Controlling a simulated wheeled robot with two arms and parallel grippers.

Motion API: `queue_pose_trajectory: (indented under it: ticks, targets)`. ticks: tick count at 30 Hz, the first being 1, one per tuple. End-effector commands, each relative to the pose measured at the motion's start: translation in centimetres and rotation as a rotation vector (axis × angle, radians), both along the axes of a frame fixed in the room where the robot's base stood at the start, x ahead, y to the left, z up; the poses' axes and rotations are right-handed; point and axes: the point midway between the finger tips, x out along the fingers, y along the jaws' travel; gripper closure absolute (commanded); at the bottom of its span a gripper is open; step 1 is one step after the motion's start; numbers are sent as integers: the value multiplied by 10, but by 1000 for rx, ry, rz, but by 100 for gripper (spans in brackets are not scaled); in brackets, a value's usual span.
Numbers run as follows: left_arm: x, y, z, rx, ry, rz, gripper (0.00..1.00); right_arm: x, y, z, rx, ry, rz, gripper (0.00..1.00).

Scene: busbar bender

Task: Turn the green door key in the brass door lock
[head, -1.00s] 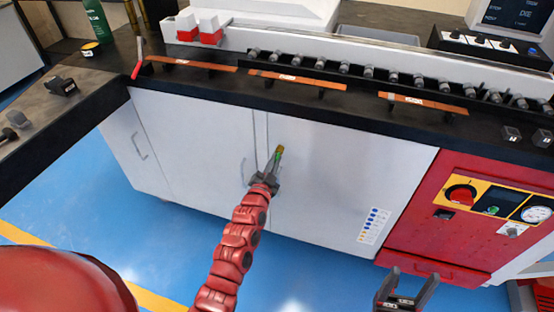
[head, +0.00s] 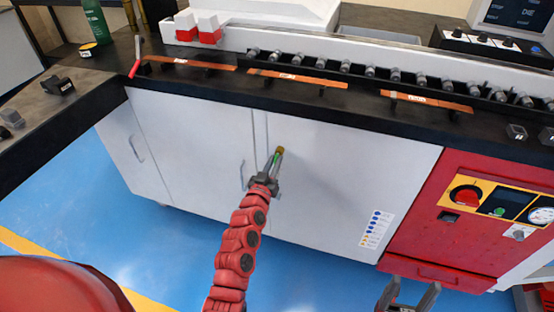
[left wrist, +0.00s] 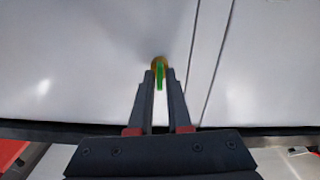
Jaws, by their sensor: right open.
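The brass door lock (head: 280,149) sits on the white cabinet door and also shows in the left wrist view (left wrist: 159,60). The green door key (left wrist: 159,78) points out of the lock; only a small green bit shows in the head view (head: 276,158). My left gripper (head: 276,158) is at the lock, one finger on each side of the key. In the left wrist view its fingers (left wrist: 159,73) are close together around the key; I cannot tell whether they touch it. My right gripper (head: 411,292) is open and empty at the bottom, low in front of the red panel.
A door handle (head: 242,175) is just left of the lock. The black worktop edge (head: 210,98) overhangs the doors, with copper bars (head: 298,78) on it. A red control panel (head: 460,215) is on the right. The blue floor (head: 150,240) in front is clear.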

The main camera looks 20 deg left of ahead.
Motion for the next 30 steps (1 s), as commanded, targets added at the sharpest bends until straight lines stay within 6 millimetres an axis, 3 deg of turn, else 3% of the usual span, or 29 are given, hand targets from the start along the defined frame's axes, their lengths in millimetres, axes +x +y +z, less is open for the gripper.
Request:
queue_pose_trajectory:
  ticks: [1, 4, 13, 17, 30]
  targets:
    - [0, 0, 1, 2, 0, -1, 73, 0, 0, 1, 0, -1, 0, 33]
    - [0, 0, 1, 3, -1, -1, 58, 0, 0, 1, 0, 0, 0, 33]
    - [-1, -1, 1, 4, -1, -1, 58, 0, 0, 1, 0, 0, 0, 33]
    - [-11, 0, -1, 3, 2, 0, 58, 0, 0, 1, 0, 0, 0, 33]
    - [-102, 3, -3, 3, 4, 0, 58, 0, 0, -4, 0, 0, 0, 33]
